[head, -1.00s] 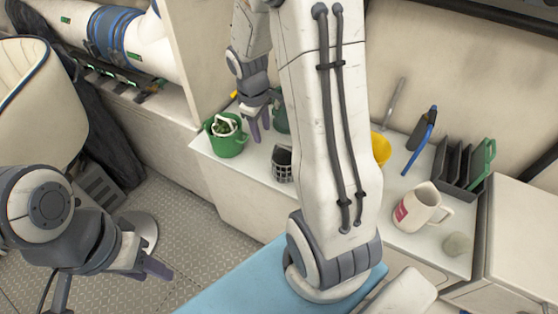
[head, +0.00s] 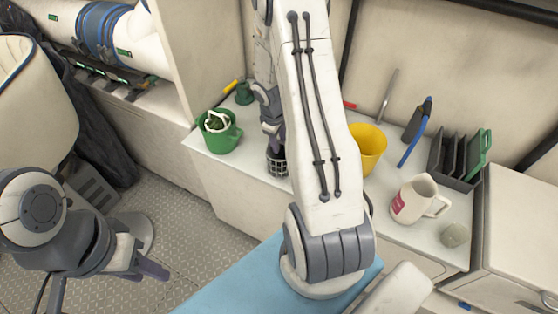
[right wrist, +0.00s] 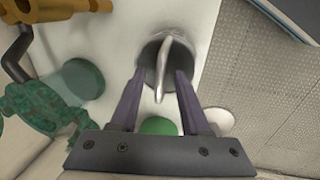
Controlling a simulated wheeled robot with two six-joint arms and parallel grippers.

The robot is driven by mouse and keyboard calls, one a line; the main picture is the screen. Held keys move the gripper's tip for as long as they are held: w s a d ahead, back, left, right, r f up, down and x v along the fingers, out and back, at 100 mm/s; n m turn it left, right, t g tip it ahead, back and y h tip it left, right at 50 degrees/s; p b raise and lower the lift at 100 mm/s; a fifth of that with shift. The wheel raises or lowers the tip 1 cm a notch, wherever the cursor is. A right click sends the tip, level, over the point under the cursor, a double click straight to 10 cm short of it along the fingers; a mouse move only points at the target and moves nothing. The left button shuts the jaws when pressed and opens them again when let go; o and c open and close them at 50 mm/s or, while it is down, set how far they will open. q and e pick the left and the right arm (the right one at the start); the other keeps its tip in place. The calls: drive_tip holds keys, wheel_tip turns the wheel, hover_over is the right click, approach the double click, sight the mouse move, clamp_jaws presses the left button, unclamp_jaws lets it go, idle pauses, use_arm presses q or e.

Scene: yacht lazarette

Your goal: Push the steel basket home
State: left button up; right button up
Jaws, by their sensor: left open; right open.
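A dark mesh basket (head: 277,162), likely the steel basket, stands on the white counter, partly hidden by my right gripper and arm. My right gripper (head: 273,136) is open and points down at the basket's top; I cannot tell whether they touch. In the right wrist view its open fingers (right wrist: 161,76) lie at either side of a grey round thing (right wrist: 153,50) with a pale curved strip across it; this may be the basket. My left gripper (head: 150,271) is open and empty over the floor, far from the counter.
On the white counter (head: 335,205), a green pot (head: 222,138) stands left of the basket and a yellow cup (head: 369,148) to the right. Further right are a mug (head: 413,200), a stone (head: 454,235) and a dark rack (head: 456,160). My right arm crosses the middle.

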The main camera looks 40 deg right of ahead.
drive_tip(key=shift+f, duration=0.3)
clamp_jaws()
drive_tip(key=shift+r, duration=0.1)
idle(1.1)
